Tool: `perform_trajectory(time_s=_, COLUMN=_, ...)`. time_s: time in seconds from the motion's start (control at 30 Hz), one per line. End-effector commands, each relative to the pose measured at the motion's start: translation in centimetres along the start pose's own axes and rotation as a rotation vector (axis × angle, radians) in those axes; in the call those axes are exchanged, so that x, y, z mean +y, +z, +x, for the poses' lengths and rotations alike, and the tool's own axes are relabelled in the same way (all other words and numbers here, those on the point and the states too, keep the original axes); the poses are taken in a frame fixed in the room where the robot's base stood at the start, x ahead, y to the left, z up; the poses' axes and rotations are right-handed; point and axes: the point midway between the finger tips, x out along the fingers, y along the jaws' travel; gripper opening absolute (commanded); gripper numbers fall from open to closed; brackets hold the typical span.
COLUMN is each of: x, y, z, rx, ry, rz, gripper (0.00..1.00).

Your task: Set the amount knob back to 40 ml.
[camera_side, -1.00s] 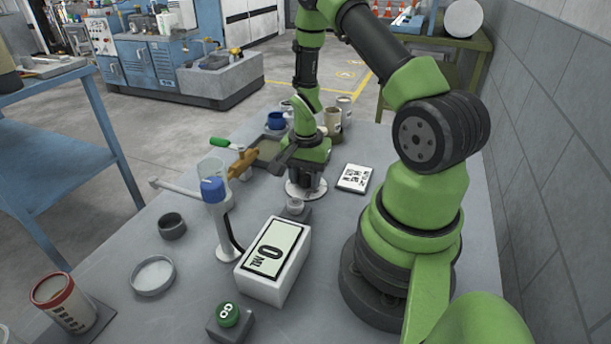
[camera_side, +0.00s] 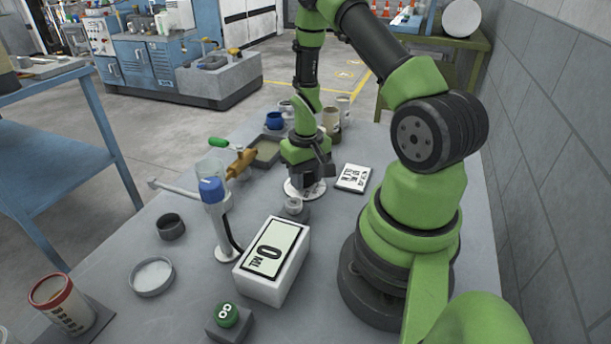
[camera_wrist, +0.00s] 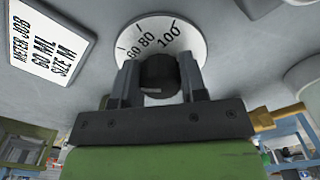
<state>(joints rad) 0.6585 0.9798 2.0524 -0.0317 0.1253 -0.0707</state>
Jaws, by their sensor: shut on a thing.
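The amount knob (camera_wrist: 158,76) is a dark round knob on a white dial disc (camera_wrist: 185,35). The marks 60, 80 and 100 show in the wrist view; the rest of the dial is hidden by my gripper. My gripper (camera_wrist: 160,82) is shut on the knob, a finger on either side. In the side view my gripper (camera_side: 306,182) points down over the dial (camera_side: 290,190) and hides the knob. I cannot tell which mark the knob points to.
A card (camera_side: 353,177) lies right of the dial; in the wrist view the card (camera_wrist: 47,38) seems to read "METER JOB, 60 ML". The display box (camera_side: 275,258) reads 0 ML. A green GO button (camera_side: 227,315) and a blue-capped spout (camera_side: 212,190) stand nearby.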

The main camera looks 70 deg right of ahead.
Motion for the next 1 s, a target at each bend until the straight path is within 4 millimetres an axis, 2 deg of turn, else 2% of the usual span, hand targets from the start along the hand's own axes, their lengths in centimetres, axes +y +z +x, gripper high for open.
perform_trajectory(time_s=0.43, x=0.12, y=0.09, z=-0.05, rx=-0.004, ry=-0.001, rz=-0.294, gripper=0.15)
perform_trajectory(time_s=1.0, x=0.16, y=0.09, z=-0.03, rx=-0.004, ry=-0.001, rz=-0.375, gripper=0.15)
